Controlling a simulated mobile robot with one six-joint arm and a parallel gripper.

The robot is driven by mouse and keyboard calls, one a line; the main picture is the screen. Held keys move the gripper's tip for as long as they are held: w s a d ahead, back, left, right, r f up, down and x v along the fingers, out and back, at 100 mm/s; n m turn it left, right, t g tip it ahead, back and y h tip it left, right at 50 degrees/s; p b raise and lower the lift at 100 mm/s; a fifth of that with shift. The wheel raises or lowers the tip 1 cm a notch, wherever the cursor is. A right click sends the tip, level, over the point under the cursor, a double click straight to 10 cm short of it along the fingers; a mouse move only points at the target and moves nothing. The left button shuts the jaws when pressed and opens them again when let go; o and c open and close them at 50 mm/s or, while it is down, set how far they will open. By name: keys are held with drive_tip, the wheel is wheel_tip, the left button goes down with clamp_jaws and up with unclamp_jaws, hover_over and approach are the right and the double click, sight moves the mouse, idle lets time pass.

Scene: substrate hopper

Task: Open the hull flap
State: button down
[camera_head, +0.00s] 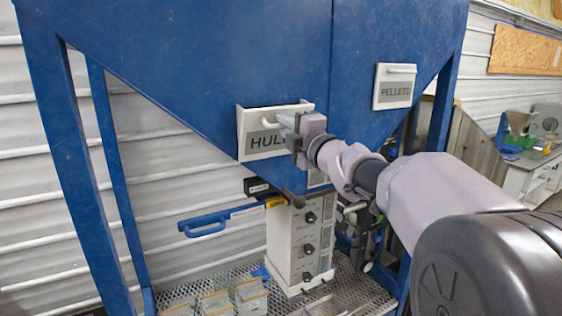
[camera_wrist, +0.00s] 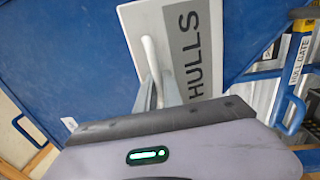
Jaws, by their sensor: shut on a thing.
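The hull flap (camera_head: 262,144) is a white plate marked HULLS on the blue hopper (camera_head: 210,60). It has a white bar handle along its top. The flap also shows in the wrist view (camera_wrist: 202,40), turned on its side, with the handle (camera_wrist: 150,60) running down toward my fingers. My gripper (camera_head: 288,124) is at the right part of the handle, shut on it. In the wrist view my gripper's fingers (camera_wrist: 158,92) close around the handle's lower end. My gripper and wrist hide the flap's right part in the head view.
A second white flap marked PELLETS (camera_head: 394,88) is to the right. Below are a blue gate handle (camera_head: 207,222) and a white control box with knobs (camera_head: 299,240). Metal trays (camera_head: 250,296) stand on the mesh platform. Blue frame legs flank the hopper.

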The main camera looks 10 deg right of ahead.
drive_tip(key=s+f+t+b, duration=0.1)
drive_tip(key=b, duration=0.4)
drive_tip(key=s+f+t+b, duration=0.1)
drive_tip(key=f+b, duration=0.1)
drive_tip(key=b, duration=0.4)
drive_tip(key=s+d+f+t+y+b, duration=0.1)
drive_tip(key=b, duration=0.4)
drive_tip(key=shift+f, duration=0.15)
drive_tip(key=shift+s+b, duration=0.15)
drive_tip(key=shift+b, duration=0.25)
drive_tip(key=c, duration=1.8)
unclamp_jaws()
drive_tip(key=shift+o, duration=0.2)
